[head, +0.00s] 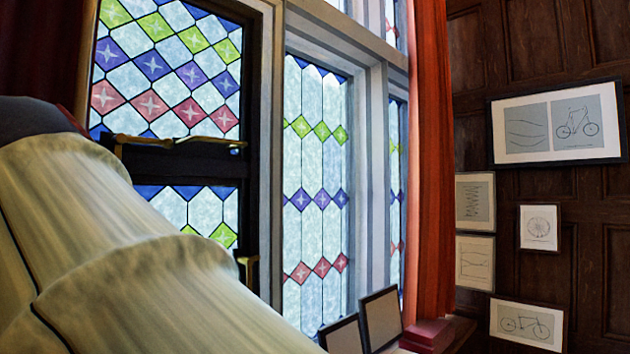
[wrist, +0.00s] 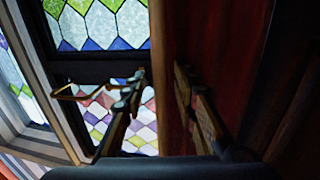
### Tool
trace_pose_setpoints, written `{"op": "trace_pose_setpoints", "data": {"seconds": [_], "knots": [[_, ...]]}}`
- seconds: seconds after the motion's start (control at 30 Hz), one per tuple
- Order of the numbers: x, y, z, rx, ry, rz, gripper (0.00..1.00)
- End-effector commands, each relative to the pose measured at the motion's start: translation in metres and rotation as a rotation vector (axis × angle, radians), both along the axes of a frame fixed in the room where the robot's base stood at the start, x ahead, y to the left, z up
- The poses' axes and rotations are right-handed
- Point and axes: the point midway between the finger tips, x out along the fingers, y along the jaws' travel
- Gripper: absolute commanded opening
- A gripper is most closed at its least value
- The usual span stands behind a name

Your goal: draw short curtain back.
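A dark red curtain (head: 38,45) hangs at the top left of the head view, left of the leaded window; my arm covers its lower part. In the wrist view a red-brown curtain (wrist: 212,45) fills the right side. My gripper (wrist: 158,88) is open there, one finger over the glass and the other in front of the cloth. The curtain's near edge lies between them; contact cannot be told. My gripper is hidden in the head view. An orange-red curtain (head: 431,170) hangs right of the window. Which curtain is the short one cannot be told from its ends.
The window's dark crossbar (head: 185,162) carries brass fittings (head: 145,140) that stick out near my arm. Small frames (head: 382,318) lean on the sill beside a red box (head: 428,335). Framed bicycle drawings (head: 556,126) hang on the dark panelled wall at right.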

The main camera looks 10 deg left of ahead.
Motion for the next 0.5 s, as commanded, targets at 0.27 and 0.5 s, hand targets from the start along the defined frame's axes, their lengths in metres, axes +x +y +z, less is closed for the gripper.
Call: {"op": "trace_pose_setpoints", "data": {"seconds": [0.27,0.5], "knots": [[0.000,0.000,0.024,0.003,0.000,0.000,0.29],[0.001,0.002,0.057,0.003,0.000,0.000,0.29]]}}
